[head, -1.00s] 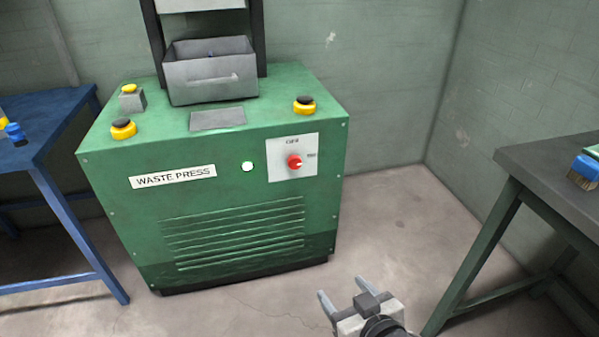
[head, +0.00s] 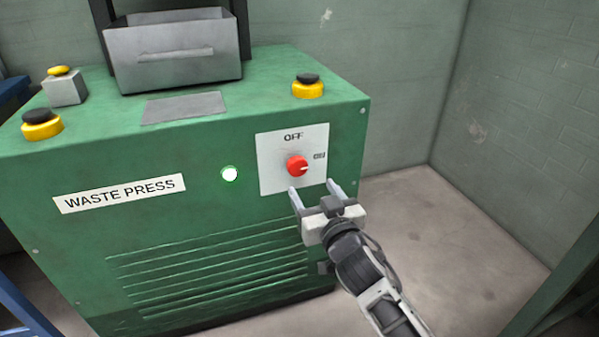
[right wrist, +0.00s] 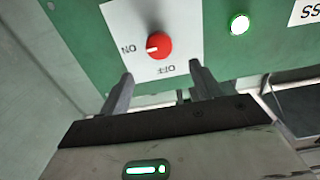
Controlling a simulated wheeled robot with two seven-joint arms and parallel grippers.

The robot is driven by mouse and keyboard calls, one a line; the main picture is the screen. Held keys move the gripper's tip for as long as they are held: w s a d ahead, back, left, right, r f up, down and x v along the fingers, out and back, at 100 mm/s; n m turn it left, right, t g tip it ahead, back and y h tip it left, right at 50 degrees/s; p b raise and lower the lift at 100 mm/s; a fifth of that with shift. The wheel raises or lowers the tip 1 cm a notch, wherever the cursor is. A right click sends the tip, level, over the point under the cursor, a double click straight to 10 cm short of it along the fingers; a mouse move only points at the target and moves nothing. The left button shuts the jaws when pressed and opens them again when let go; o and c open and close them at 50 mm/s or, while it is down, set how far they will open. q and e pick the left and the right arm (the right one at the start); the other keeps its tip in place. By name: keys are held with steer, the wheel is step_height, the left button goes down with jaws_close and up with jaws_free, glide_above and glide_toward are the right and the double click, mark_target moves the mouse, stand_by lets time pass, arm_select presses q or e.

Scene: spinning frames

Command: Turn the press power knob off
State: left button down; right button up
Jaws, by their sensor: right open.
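The red power knob (head: 298,166) sits on a white plate (head: 270,179) on the front of the green waste press (head: 90,235). The plate reads OFF above the knob and ON to its right, and the knob's white mark points right towards ON. In the right wrist view the knob (right wrist: 158,46) appears upside down, its mark towards ON. My right gripper (head: 314,188) is open and empty, just below and in front of the knob; its fingers also show in the right wrist view (right wrist: 158,84), apart from the knob. My left gripper is not in view.
A lit white lamp (head: 229,174) is left of the plate. Black-topped yellow buttons (head: 308,87) and a grey bin (head: 175,55) stand on the press top. A green table leg (head: 555,290) is at the right. The floor (head: 430,225) right of the press is clear.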

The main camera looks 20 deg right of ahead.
mark_target(299, 168)
steer(key=w+b, duration=0.1)
steer(key=w, duration=0.7)
steer(key=shift+a+f+b, duration=0.1)
steer(key=shift+b, duration=0.2)
steer(key=shift+w, duration=0.6)
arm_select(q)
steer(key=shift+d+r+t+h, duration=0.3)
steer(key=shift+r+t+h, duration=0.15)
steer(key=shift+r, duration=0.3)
arm_select(e)
steer(key=c, duration=0.9)
